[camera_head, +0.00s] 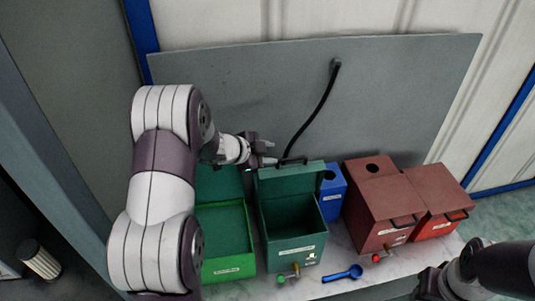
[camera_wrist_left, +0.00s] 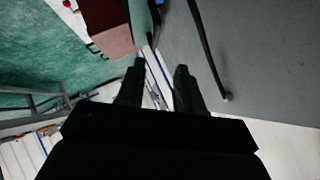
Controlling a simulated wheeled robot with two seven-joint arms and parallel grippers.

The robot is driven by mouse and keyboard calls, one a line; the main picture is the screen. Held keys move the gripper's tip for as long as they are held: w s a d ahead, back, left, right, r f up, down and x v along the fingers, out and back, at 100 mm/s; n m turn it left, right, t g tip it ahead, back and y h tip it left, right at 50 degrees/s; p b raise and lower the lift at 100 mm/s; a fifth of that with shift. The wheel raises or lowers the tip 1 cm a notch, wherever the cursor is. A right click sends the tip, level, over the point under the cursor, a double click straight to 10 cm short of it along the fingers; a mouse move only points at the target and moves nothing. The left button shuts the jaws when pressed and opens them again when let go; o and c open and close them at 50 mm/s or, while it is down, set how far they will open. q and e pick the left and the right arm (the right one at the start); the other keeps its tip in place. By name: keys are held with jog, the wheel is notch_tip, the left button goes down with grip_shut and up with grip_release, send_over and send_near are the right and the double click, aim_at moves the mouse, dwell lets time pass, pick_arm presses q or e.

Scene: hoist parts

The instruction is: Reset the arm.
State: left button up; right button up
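My left arm comes in from the left and reaches over the bins in the head view. Its gripper (camera_head: 269,154) is beside the black handle (camera_head: 292,160) at the top of the dark green bin's (camera_head: 289,245) raised lid. Whether it touches the handle I cannot tell. In the left wrist view the two fingers of the left gripper (camera_wrist_left: 158,70) stand apart with nothing between them. My right arm (camera_head: 480,272) shows at the lower right. Its gripper end is dark and partly cut off, so its fingers are unclear.
A bright green bin (camera_head: 226,270), a blue box (camera_head: 332,195), a brown box (camera_head: 378,210) and a red box (camera_head: 437,200) stand on a pale counter. A blue scoop (camera_head: 342,274) lies in front. A grey panel (camera_head: 400,95) with a black hose (camera_head: 315,112) stands behind.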

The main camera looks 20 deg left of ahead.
dwell(0.3)
pick_arm(q)
jog(key=s+a+f+n+g+y, duration=0.4)
jog(key=s+a+n+y, duration=0.2)
jog(key=s+n, duration=0.25)
jog(key=s+d+r+n+g+h+b, duration=0.1)
jog(key=s+d+r+n+g, duration=0.2)
jog(key=s+d, duration=1)
jog(key=s+n+g, duration=0.1)
jog(key=s+n, duration=0.1)
jog(key=s, duration=0.2)
jog(key=shift+d, duration=0.3)
jog(key=shift+s+d, duration=0.1)
